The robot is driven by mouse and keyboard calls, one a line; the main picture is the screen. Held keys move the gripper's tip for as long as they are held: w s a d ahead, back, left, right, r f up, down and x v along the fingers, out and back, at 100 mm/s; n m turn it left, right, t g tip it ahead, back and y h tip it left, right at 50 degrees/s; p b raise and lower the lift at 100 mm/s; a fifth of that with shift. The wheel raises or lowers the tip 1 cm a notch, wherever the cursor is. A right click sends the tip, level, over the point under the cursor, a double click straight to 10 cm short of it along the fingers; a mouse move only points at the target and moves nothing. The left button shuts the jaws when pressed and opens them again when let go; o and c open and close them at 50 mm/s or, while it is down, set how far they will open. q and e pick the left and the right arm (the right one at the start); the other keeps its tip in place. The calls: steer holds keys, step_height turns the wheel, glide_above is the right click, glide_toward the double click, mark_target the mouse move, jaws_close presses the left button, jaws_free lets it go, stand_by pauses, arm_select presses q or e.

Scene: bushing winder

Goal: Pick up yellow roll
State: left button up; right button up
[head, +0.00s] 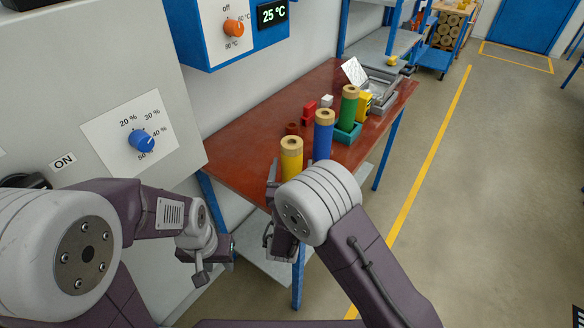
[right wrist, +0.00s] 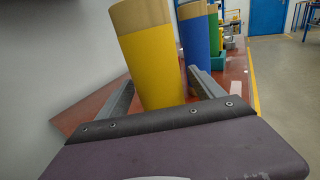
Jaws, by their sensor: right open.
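The yellow roll (head: 291,157) stands upright at the near end of the red-brown table, with a tan band at its top. In the right wrist view the yellow roll (right wrist: 152,68) rises between the two grey fingers of my right gripper (right wrist: 162,92). That gripper is open, with a finger on either side of the roll; I cannot tell whether they touch it. In the head view my right arm hides the roll's lower part. My left gripper (head: 212,264) hangs left of the table's near end, away from the roll; its finger opening is unclear.
A blue roll (head: 323,135) and a green roll (head: 347,108) stand behind the yellow one along the red-brown table (head: 240,158). Small red blocks (head: 308,109) lie nearby. A grey cabinet with a blue knob (head: 141,141) stands at left. The floor at right is clear.

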mark_target(295, 156)
jaws_close()
steer(key=shift+r, duration=0.2)
steer(key=shift+r, duration=0.25)
steer(key=r, duration=0.4)
steer(key=shift+s+d, duration=0.1)
steer(key=shift+d, duration=0.25)
steer(key=s+d+r, duration=0.2)
steer(key=d+r, duration=0.1)
steer(key=d, duration=0.2)
steer(key=s+d+r+b, duration=0.1)
steer(key=d+r, duration=0.2)
steer(key=d, duration=0.2)
steer(key=shift+s+d, duration=0.15)
steer(key=shift+s, duration=0.2)
